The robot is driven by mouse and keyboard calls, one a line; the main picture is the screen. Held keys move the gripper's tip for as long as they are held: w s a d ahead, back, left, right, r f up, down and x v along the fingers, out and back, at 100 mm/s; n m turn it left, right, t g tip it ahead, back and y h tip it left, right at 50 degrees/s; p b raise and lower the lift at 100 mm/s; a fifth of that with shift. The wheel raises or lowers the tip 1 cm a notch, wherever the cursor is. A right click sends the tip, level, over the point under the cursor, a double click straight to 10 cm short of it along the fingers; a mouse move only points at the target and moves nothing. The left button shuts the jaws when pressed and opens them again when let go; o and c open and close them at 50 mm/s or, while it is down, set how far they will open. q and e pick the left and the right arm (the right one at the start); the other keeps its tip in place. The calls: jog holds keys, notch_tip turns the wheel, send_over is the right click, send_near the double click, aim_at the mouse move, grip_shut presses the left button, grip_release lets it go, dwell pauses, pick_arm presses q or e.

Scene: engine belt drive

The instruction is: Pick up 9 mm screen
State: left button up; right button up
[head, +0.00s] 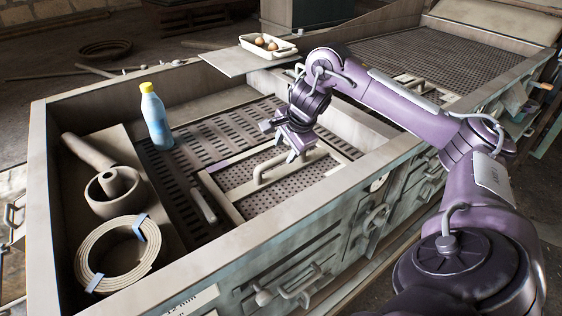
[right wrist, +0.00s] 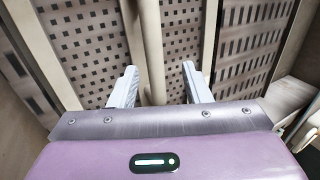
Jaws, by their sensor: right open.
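A framed perforated screen (head: 237,173) with a raised bar handle (head: 274,163) lies in the bed of the machine. No size mark can be read, so I cannot tell for sure that it is the 9 mm screen. My right gripper (head: 297,153) is over the right end of the handle, open and empty. In the right wrist view the screen's square holes (right wrist: 88,45) fill the middle. The handle bar (right wrist: 151,50) runs between the two spread fingers of my right gripper (right wrist: 159,90), apart from both. My left gripper is not in view.
Slotted plates (head: 225,127) border the screen. A blue bottle with a yellow cap (head: 156,118) stands at the back left. A coiled belt (head: 117,252) and a ring-shaped part (head: 115,190) lie in the left compartment. A white tray (head: 268,46) sits on a ledge behind.

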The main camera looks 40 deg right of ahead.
aim_at(282, 156)
jog(key=x, duration=0.1)
jog(key=p+x, duration=0.1)
jog(key=x, duration=0.2)
jog(key=shift+a+f, duration=0.3)
jog(key=shift+f, duration=0.2)
jog(key=shift+s+r, duration=0.1)
grip_shut()
dwell(0.8)
jog(key=shift+r, duration=0.1)
